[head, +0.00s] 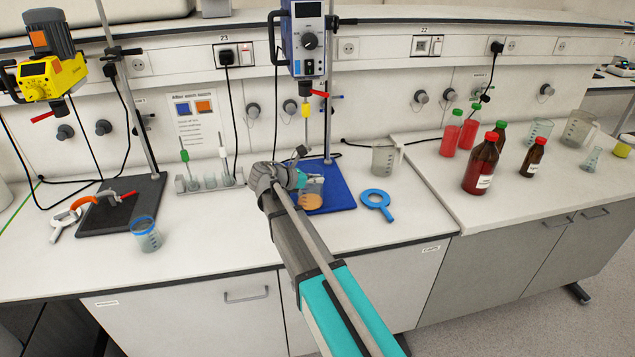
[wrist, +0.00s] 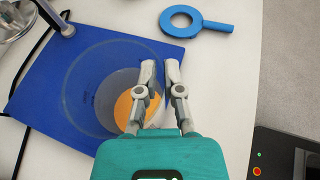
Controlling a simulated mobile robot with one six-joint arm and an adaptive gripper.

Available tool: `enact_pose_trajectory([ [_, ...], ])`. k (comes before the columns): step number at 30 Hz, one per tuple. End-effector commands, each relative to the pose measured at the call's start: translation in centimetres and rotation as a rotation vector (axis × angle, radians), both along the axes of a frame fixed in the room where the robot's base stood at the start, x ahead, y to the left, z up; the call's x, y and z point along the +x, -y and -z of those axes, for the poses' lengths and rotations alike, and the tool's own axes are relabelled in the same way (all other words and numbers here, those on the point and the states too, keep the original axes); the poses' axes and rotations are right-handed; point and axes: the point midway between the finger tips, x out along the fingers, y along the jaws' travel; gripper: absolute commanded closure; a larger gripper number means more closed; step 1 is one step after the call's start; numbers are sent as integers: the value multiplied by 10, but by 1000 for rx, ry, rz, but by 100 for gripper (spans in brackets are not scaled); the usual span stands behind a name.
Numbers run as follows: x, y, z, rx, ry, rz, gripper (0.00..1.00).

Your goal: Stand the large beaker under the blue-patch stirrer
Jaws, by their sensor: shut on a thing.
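The large beaker (head: 309,197) is clear, with orange liquid in its bottom. It is upright at the blue base plate (head: 340,197); I cannot tell whether it touches the plate. My gripper (head: 300,180) is shut on the beaker's wall. In the wrist view my gripper (wrist: 160,72) pinches the right side of the wide, clear beaker (wrist: 82,98). The blue-patch stirrer (head: 304,42) hangs above the plate on its stand.
A blue ring with a handle (head: 376,203) lies right of the plate. A clear jug (head: 384,160) stands behind it. At left are a yellow stirrer (head: 42,75), a dark plate (head: 145,190) and a blue-rimmed beaker (head: 146,236). Bottles (head: 482,165) stand at right.

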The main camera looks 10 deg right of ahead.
Motion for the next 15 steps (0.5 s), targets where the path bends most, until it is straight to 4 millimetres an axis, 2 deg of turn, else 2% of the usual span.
enact_pose_trajectory([
  [15, 28, 0, 2, -2, 1, 0, 100],
])
